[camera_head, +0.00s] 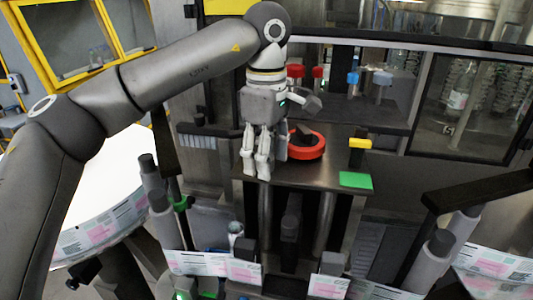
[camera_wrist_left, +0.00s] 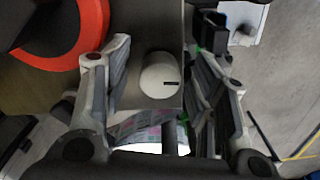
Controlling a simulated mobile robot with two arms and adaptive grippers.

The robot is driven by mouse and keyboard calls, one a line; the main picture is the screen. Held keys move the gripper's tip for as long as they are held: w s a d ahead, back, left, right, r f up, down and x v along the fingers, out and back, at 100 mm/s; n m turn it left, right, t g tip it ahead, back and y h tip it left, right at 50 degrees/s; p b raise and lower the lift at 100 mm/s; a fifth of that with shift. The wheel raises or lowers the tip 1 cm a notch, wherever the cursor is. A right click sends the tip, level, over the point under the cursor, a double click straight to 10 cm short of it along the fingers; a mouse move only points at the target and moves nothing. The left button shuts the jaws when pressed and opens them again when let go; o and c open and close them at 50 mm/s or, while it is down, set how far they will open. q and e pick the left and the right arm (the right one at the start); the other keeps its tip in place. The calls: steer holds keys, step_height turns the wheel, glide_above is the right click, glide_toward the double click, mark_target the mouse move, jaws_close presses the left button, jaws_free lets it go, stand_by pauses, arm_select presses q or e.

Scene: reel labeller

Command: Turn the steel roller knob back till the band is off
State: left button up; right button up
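A pale steel knob (camera_wrist_left: 160,76) with a dark mark on its top shows between the fingers of my left gripper (camera_wrist_left: 165,85) in the left wrist view. The fingers stand apart, with a visible gap on both sides of the knob. In the head view, my left gripper (camera_head: 256,170) points down at the front left of a dark plate. My right gripper is out of view.
A red ring (camera_head: 308,147) lies on the dark plate (camera_head: 318,177), right of my left gripper. A green block (camera_head: 356,180) and a yellow block (camera_head: 360,143) sit at its right edge. Grey rollers (camera_head: 432,262) stand at front right. A large white reel (camera_head: 80,185) is at left.

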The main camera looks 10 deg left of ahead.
arm_select(q)
steer(key=c, duration=1)
